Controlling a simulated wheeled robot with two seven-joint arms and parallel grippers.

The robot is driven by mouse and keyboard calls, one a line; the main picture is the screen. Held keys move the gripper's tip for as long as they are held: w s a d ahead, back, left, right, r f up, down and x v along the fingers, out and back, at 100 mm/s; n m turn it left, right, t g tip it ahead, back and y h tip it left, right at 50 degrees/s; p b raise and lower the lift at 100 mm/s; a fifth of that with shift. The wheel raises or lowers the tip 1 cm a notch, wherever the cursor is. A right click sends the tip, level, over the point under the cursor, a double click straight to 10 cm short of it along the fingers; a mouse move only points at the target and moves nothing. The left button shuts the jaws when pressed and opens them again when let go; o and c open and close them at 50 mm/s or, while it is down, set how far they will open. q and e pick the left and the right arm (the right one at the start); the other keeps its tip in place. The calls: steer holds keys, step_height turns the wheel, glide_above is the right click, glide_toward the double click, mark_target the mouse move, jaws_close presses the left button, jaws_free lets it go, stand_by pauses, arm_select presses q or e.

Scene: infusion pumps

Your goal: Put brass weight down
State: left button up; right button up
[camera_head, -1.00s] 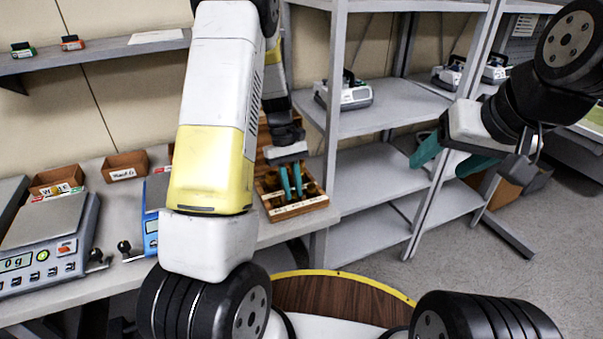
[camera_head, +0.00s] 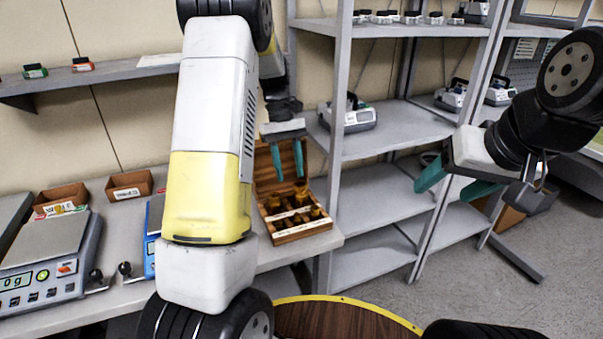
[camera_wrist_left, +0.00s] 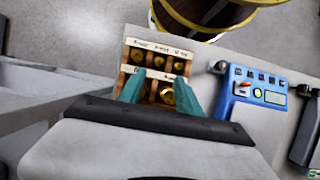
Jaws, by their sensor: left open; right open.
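The brass weights (camera_head: 301,194) stand in the compartments of an open wooden box (camera_head: 307,228) at the right end of the bench. Several round brass tops show in the left wrist view (camera_wrist_left: 166,95); I cannot tell which one the task means. My left gripper (camera_head: 289,178) is open and empty, with its teal fingertips above the back part of the box. In the left wrist view its fingers (camera_wrist_left: 158,92) are spread over the box, apart from each other. My right gripper (camera_head: 449,188) is open and empty in the air, in front of the shelving.
A balance (camera_head: 42,262) reading 0 g stands on the bench at left. A blue device (camera_wrist_left: 252,92) is beside the box. Small cardboard bins (camera_head: 130,184) stand at the back. Grey shelving (camera_head: 375,215) rises right of the box, with largely clear lower shelves.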

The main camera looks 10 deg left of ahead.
arm_select(q)
steer(key=s+d+r+m+t, duration=0.25)
steer(key=s+r+t, duration=0.25)
steer(key=s+r, duration=0.6)
steer(key=s+r+m+t, duration=0.3)
steer(key=s+m+t, duration=0.2)
steer(key=s, duration=0.5)
steer(key=shift+s+d, duration=0.35)
steer(key=shift+s, duration=0.05)
steer(key=shift+a+r, duration=0.1)
